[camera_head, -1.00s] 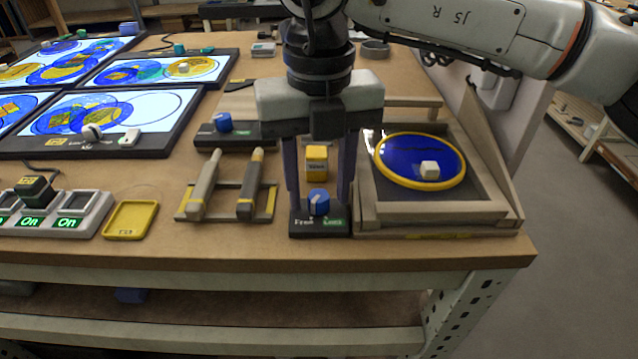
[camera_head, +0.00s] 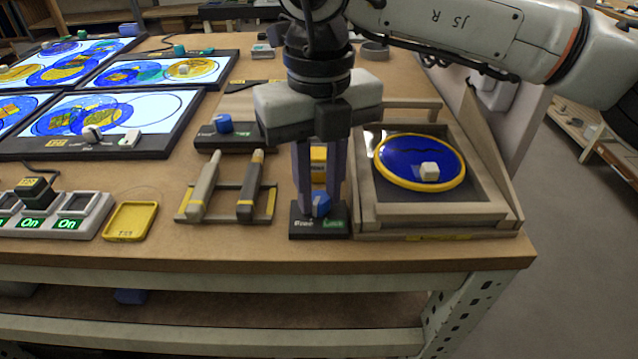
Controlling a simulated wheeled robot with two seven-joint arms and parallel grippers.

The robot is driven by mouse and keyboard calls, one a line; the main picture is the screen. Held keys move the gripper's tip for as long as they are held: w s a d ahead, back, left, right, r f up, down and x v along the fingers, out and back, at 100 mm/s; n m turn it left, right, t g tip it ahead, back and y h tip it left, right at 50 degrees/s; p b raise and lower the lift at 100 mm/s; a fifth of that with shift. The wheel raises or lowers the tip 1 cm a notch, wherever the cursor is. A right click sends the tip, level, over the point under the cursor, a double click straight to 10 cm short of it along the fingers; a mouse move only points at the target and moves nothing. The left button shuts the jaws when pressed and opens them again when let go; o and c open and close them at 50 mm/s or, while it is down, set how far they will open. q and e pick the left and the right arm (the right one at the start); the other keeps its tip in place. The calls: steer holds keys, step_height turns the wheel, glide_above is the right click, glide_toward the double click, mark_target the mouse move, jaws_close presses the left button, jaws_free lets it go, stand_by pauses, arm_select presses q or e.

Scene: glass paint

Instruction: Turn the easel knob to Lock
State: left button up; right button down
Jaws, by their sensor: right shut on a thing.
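The blue easel knob (camera_head: 321,206) sits on a black base (camera_head: 318,230) near the table's front edge. The base reads Free at left and Lock, in green, at right. My right gripper (camera_head: 319,200) points down from above and its fingers are shut on the knob, hiding part of it. The knob's exact pointing direction is hard to tell. The wooden easel (camera_head: 430,219) stands just right of the base and holds a blue disc (camera_head: 408,150) with a yellow rim. My left gripper is out of view.
A rack with two tools (camera_head: 225,203) is to the left. Another blue knob (camera_head: 223,123) is on a black base behind it. A yellow tray (camera_head: 130,221) and switches (camera_head: 50,226) are further left.

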mark_target(320, 197)
steer(key=n, duration=0.5)
steer(key=shift+n+p, duration=0.4)
steer(key=shift+n, duration=2)
steer(key=c, duration=1.5)
jaws_free()
step_height(320, 197, up, 10)
steer(key=shift+r+p, duration=0.2)
steer(key=shift+p, duration=0.35)
